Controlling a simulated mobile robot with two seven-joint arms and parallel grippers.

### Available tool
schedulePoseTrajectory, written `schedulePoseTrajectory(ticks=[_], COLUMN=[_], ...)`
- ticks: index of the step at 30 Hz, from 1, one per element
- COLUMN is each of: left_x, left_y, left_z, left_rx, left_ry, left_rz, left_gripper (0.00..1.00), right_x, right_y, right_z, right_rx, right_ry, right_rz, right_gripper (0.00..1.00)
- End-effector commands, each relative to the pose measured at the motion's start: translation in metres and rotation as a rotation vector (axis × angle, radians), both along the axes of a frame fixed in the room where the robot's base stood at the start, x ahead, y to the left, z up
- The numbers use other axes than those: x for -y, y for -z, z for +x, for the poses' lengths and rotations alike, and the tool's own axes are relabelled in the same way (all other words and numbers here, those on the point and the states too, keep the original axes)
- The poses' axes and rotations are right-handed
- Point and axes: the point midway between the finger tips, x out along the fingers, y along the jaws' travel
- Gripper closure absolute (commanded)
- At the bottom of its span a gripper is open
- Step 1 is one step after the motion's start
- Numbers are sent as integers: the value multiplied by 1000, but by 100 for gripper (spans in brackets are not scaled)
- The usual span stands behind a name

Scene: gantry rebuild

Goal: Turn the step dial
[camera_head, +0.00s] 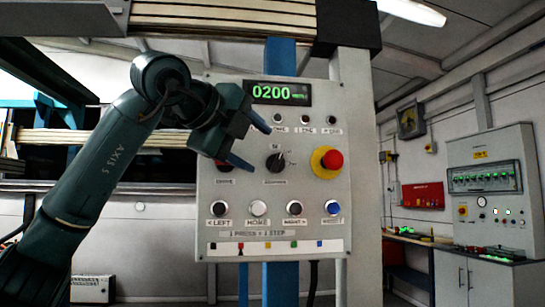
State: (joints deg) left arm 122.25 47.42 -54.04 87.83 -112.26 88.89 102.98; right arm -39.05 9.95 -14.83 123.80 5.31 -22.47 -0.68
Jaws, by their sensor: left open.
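The step dial (275,161) is a black knob in the middle of the grey control panel (340,220), with small marks around its upper right side and a label below it. The panel's green display (280,93) reads 0200. My left gripper (260,150) comes in from the left in front of the panel, just left of the dial. Its two blue-tipped fingers are apart, with nothing between them. The dial looks clear of the fingers, but I cannot tell the depth gap. My right gripper is not in view.
A red emergency button (332,160) on a yellow ring sits right of the dial. Small buttons run above it. A lower row has left, home (258,208), right (294,208) and blue (333,208) buttons. A grey cabinet (490,190) stands at the far right.

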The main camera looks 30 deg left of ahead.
Motion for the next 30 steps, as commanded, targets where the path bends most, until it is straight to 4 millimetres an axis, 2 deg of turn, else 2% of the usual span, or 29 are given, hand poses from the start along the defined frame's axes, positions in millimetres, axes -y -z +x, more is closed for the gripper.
schedulePoseTrajectory(ticks=[1,6,12,23,30], left_x=[1,4,6,7,7], left_y=[2,11,17,19,19], left_z=[12,42,62,67,67], left_rx=[-4,-2,0,2,2], left_ry=[0,1,1,2,2], left_rz=[0,1,1,0,0], left_gripper=[42,42,42,42,61], right_x=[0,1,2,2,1], right_y=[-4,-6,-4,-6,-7], right_z=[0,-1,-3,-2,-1], right_rx=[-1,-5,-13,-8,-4], right_ry=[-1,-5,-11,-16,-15], right_rz=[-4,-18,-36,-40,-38], right_gripper=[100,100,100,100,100])
